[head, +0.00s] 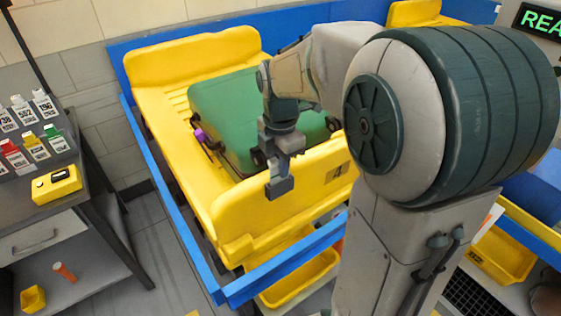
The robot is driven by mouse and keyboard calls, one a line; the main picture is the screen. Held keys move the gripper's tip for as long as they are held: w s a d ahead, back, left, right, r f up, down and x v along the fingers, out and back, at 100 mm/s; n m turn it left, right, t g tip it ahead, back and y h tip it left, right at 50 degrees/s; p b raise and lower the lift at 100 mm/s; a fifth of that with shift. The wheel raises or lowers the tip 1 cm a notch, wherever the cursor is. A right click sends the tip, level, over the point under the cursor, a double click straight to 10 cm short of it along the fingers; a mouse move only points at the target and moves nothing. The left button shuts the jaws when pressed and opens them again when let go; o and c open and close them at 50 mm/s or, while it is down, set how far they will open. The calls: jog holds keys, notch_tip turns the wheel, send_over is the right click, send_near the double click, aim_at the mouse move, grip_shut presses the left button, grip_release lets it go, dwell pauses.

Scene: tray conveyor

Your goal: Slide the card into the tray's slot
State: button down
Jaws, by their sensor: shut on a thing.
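My gripper (280,187) hangs pointing down in front of the near end wall of the yellow tray (235,222). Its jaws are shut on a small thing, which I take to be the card. The card itself is hidden or too small to make out between the fingers. The tray carries a green suitcase (225,105) with dark wheels and a purple tag. I cannot make out the slot, nor tell whether the gripper touches the wall.
Blue conveyor rails (190,235) border the tray. At left a dark table (95,185) bears a rack of white, red, yellow and green numbered tags (35,145) and a yellow device (57,184). A yellow bin (300,280) sits below the conveyor. My arm covers the right side.

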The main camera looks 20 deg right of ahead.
jog(key=shift+f+b, duration=0.7)
jog(key=shift+f, duration=0.45)
jog(key=c, duration=1.3)
grip_release()
notch_tip(320, 180, up, 14)
jog(key=shift+f, duration=0.1)
jog(key=s+f+m+t, duration=0.3)
jog(key=s+f+m, duration=0.9)
jog(key=m, duration=0.9)
jog(key=shift+s+f+m, duration=0.25)
jog(key=shift+s+m, duration=0.05)
jog(key=shift+s, duration=0.9)
